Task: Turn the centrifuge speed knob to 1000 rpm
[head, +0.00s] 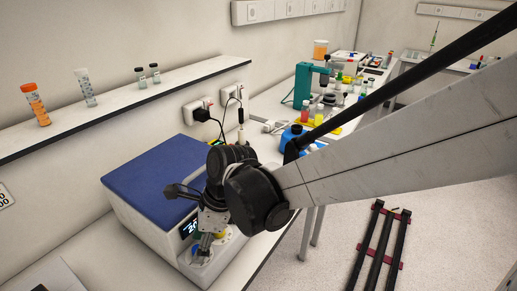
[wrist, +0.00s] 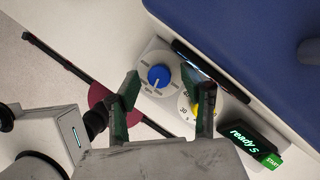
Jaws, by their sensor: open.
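The centrifuge (head: 130,205) is a white box with a blue lid (head: 155,180), which also fills the upper right of the wrist view (wrist: 240,35). The wrist view shows a blue knob (wrist: 158,77) on a pale dial and a yellow knob (wrist: 206,109) on a numbered dial. I cannot read which one sets the speed. My gripper (wrist: 168,90) is open, its green-padded fingers spread and empty. In the wrist view the blue knob appears between the fingertips, and the right finger partly covers the yellow knob. In the head view my gripper (head: 204,248) is at the front panel.
A display (wrist: 244,138) reads "ready S", beside a green START button (wrist: 272,161). A wall shelf (head: 120,105) with several capped tubes runs above the centrifuge. Wall sockets (head: 198,108) with plugged cables are behind it. Crowded labware stands farther along the bench (head: 262,120).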

